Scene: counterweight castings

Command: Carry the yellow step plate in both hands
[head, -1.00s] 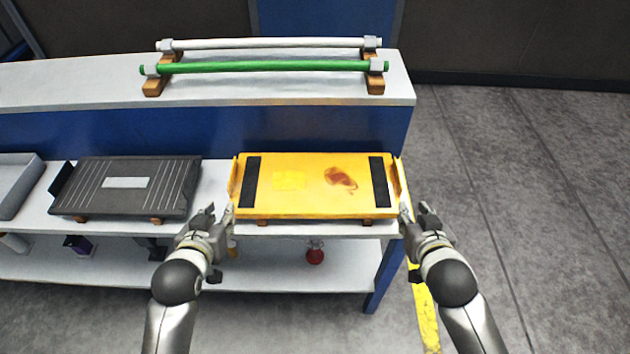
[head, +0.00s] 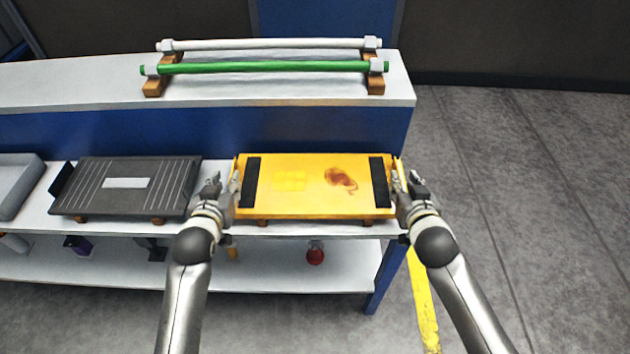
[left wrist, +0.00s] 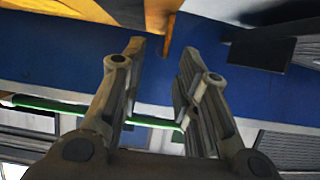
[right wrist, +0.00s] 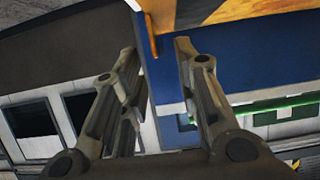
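The yellow step plate (head: 310,205) lies flat on wooden blocks on the shelf, with black strips near both ends and a brown stain. It has an upright side flange at each end. My left gripper (head: 222,183) is at its left end, open. In the left wrist view the flange edge (left wrist: 169,35) shows just beyond and between the parted fingertips (left wrist: 162,50). My right gripper (head: 407,178) is at its right end, also open. In the right wrist view the other flange edge (right wrist: 149,30) shows between the parted fingertips (right wrist: 155,48). Whether the fingers touch the flanges cannot be told.
A dark grey ribbed plate (head: 130,190) lies left of the yellow plate, close to my left gripper. Green (head: 260,67) and white (head: 270,44) bars rest on wooden holders on the upper ledge. A red object (head: 315,254) sits on the lower shelf. Floor to the right is free.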

